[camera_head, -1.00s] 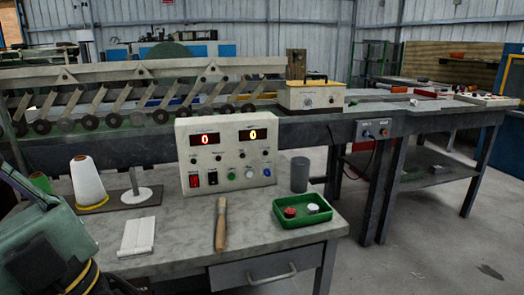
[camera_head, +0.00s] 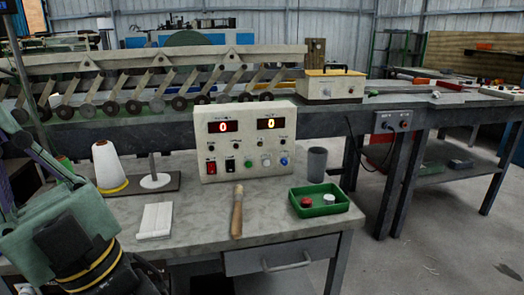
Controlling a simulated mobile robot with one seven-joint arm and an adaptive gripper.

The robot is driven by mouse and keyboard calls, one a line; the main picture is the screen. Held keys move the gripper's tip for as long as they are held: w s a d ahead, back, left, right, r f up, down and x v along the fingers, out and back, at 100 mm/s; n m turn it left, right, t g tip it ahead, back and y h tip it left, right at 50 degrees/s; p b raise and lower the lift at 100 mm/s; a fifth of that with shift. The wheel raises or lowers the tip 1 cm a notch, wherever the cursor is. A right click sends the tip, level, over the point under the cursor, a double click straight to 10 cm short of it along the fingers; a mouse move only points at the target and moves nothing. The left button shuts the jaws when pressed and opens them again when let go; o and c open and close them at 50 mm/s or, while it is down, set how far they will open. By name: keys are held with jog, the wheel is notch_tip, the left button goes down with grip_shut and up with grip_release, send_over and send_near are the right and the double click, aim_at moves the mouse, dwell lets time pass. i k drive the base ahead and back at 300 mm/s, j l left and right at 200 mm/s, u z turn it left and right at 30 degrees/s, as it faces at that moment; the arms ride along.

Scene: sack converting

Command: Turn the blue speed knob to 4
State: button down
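The white control box (camera_head: 248,142) stands on the grey workbench, with two displays that each show a red or yellow 0. A blue knob (camera_head: 284,161) sits at the lower right of its front panel. A white knob, a green button and a red switch share the lower row. The marking on the blue knob is too small to read. My green arm is at the lower left, well away from the box. My gripper's fingertips do not show.
On the bench (camera_head: 200,222) are a white thread cone (camera_head: 108,166), a spindle on a plate, white strips (camera_head: 155,220), a wooden-handled tool (camera_head: 237,211), a green tray (camera_head: 318,211) with red and white caps, and a grey cup (camera_head: 317,164). Folding machinery stands behind.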

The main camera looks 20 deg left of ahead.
aim_at(284, 162)
jog(key=i+j+z, duration=0.2)
jog(key=j, duration=0.25)
jog(key=j+z, duration=0.2)
jog(key=j, duration=0.25)
jog(key=i+j+z, duration=0.2)
jog(key=j, duration=0.3)
jog(key=k, duration=0.1)
